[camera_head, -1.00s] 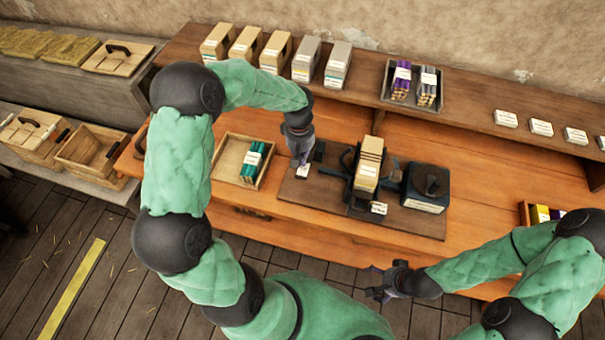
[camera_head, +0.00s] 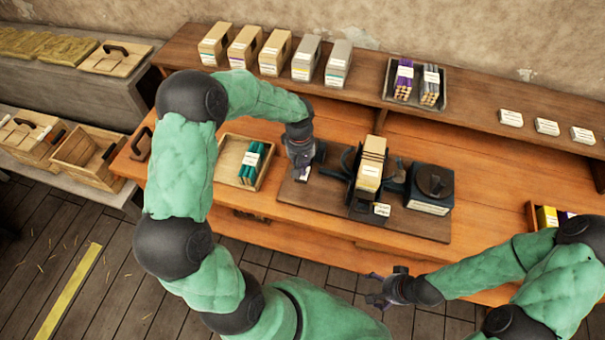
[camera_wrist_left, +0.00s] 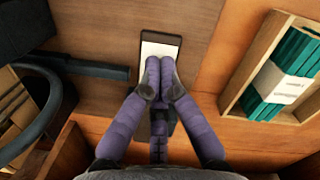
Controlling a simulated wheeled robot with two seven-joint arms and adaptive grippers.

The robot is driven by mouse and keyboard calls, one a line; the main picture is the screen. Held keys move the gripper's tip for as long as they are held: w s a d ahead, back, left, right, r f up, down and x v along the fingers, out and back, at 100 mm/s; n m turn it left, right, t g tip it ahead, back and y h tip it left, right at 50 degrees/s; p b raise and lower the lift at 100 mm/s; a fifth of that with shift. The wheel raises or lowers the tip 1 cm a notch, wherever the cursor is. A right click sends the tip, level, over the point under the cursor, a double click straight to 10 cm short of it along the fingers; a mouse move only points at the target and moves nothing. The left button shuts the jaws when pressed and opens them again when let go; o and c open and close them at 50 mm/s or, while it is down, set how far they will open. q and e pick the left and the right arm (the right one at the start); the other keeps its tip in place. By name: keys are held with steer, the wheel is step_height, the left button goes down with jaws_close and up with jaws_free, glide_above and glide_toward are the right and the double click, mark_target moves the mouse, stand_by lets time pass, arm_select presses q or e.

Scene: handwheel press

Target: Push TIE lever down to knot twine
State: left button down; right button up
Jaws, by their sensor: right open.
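The press (camera_head: 366,180) stands on a dark board (camera_head: 420,222) on the orange bench, with a tan stack (camera_head: 371,160) upright in it. My left gripper (camera_head: 301,168) is at the board's left end, pointing down. In the left wrist view its purple fingers (camera_wrist_left: 160,72) are together, over or against a dark strip with a white label (camera_wrist_left: 160,48); I cannot read the label or tell whether they touch. A black bar (camera_wrist_left: 95,68) from the press ends just left of the fingers. I cannot tell which part is the TIE lever. My right gripper (camera_head: 377,290) is open and empty before the bench.
A wooden tray (camera_head: 226,163) with teal bundles (camera_head: 254,163) lies left of the board. A dark box (camera_head: 430,188) stands right of the press. The back shelf holds several boxes (camera_head: 273,52) and a tray of pencil-like bundles (camera_head: 403,82). The bench right of the board is mostly clear.

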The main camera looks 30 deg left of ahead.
arm_select(q)
step_height(320, 180, down, 2)
steer(key=shift+f+b, duration=0.25)
steer(key=shift+b, duration=0.35)
steer(key=shift+s, duration=0.1)
steer(key=shift+w+a+r+p, duration=0.35)
steer(key=shift+w+a+r, duration=0.2)
steer(key=shift+w+a, duration=0.35)
steer(key=shift+w+a+r, duration=0.1)
steer(key=shift+w+a, duration=0.05)
steer(key=shift+a, duration=0.1)
step_height(320, 180, up, 12)
steer(key=a, duration=0.1)
steer(key=shift+w+a, duration=0.15)
steer(key=shift+w, duration=0.2)
